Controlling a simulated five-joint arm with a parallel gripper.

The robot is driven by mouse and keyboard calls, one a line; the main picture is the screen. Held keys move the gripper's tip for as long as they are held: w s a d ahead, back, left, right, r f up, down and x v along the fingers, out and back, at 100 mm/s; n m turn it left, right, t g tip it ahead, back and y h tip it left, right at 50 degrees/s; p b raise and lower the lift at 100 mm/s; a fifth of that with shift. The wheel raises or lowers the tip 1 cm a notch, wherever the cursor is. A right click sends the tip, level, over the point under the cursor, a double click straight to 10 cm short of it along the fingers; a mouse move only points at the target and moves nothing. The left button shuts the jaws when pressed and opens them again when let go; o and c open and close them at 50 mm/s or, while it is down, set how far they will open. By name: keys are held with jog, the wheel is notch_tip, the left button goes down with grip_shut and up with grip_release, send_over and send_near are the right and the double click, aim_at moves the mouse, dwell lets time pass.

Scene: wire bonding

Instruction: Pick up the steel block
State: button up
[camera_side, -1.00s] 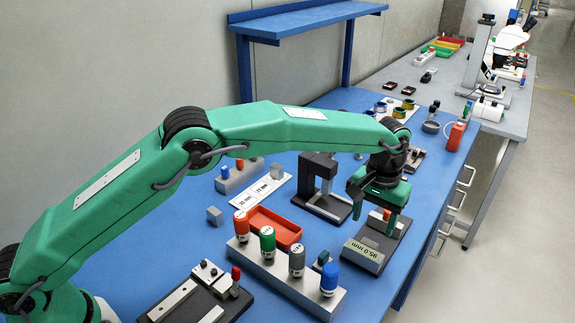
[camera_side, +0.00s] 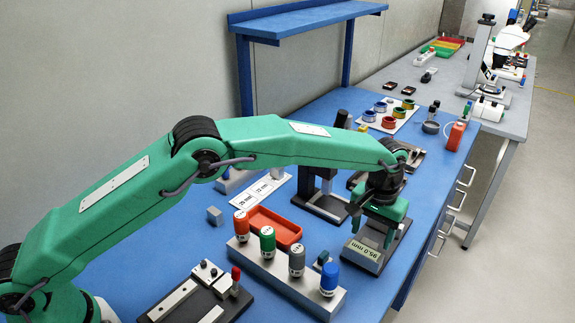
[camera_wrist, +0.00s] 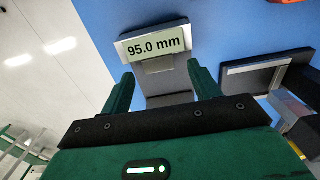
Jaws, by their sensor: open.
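My gripper (camera_side: 376,234) is open over a dark gauge with a display (camera_side: 363,251) reading 95.0 mm. In the wrist view, my two green fingers (camera_wrist: 160,74) stand apart with the gauge display (camera_wrist: 153,43) just beyond them. A small grey piece (camera_wrist: 155,66) shows between the fingertips below the display; I cannot tell whether it is a steel block or part of the gauge. A small grey cube (camera_side: 215,216) that looks like steel lies on the blue table, left of the red tray, well away from my gripper. My gripper hides part of the gauge in the side view.
A rack (camera_side: 272,267) with several coloured-capped holders stands left of the gauge. A red tray (camera_side: 273,226) lies behind it. A black stand (camera_side: 323,203) is close to my gripper's left. A dark fixture (camera_side: 182,304) sits at the front. The table's right edge is near the gauge.

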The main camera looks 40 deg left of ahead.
aim_at(371, 242)
jog(key=shift+f, duration=2.05)
jog(key=shift+d+r, duration=0.1)
jog(key=c, duration=1.3)
jog(key=shift+r, duration=0.8)
jog(key=r, duration=0.2)
jog(key=shift+s+d+r, duration=0.15)
jog(key=shift+s+r, duration=0.05)
jog(key=shift+r, duration=0.2)
jog(key=s+d+r, duration=0.1)
jog(key=s+r, duration=0.1)
jog(key=s, duration=0.1)
jog(key=s+d+r, duration=0.2)
jog(key=s, duration=0.1)
jog(key=s+d+r, duration=0.2)
jog(key=s, duration=0.1)
jog(key=shift+s+d+r, duration=0.1)
jog(key=shift+s+r, duration=0.2)
jog(key=shift+s, duration=0.1)
